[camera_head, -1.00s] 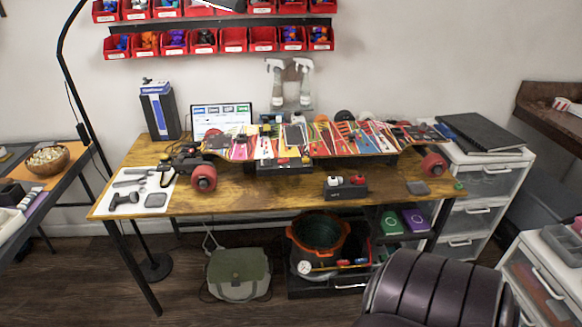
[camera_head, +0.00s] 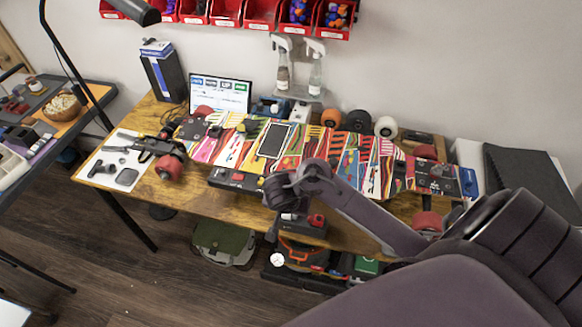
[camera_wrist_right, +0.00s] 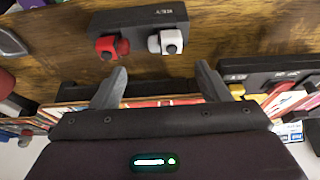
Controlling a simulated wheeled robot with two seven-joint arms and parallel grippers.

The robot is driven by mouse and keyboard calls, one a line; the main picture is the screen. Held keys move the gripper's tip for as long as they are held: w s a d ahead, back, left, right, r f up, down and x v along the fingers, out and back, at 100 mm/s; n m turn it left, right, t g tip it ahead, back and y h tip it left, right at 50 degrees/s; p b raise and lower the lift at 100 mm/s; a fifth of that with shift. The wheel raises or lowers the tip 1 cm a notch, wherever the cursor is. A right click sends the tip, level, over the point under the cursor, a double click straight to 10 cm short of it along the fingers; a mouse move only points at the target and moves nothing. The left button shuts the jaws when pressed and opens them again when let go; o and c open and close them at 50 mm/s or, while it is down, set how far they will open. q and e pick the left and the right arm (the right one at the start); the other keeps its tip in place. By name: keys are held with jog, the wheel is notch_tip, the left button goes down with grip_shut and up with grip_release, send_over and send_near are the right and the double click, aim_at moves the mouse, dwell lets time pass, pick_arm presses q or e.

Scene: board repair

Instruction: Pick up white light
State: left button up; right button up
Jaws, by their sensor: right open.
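The white light (camera_wrist_right: 165,43) is a small white block with a dark round front. It sits beside a similar red light (camera_wrist_right: 112,46) on a black holder (camera_wrist_right: 138,22) on the wooden table. In the head view the white light (camera_head: 289,216) is small and partly covered by my right arm, with the red light (camera_head: 317,220) to its right. My right gripper (camera_wrist_right: 160,76) is open and empty, its fingers apart and pointing toward the lights without touching them. My left gripper is not in view.
A patterned skateboard deck (camera_head: 230,140) lies across the table, close to my right gripper. A second black box (camera_wrist_right: 270,74) stands to the right in the wrist view. A laptop (camera_head: 221,95) and spray bottles (camera_head: 315,75) are behind. Bare wood (camera_wrist_right: 225,35) surrounds the holder.

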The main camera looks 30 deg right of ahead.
aim_at(290, 216)
jog(key=f, duration=0.1)
jog(key=w+f+b, duration=0.1)
jog(key=f, duration=0.1)
jog(key=b+x, duration=0.1)
jog(key=x, duration=0.2)
jog(key=shift+w+d+f+b, duration=0.1)
jog(key=shift+d+f+b, duration=0.05)
jog(key=shift+f+b, duration=0.25)
jog(key=shift+w+f, duration=0.1)
jog(key=shift+f, duration=0.05)
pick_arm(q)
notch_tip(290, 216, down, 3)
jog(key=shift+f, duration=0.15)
pick_arm(e)
jog(key=c, duration=1.1)
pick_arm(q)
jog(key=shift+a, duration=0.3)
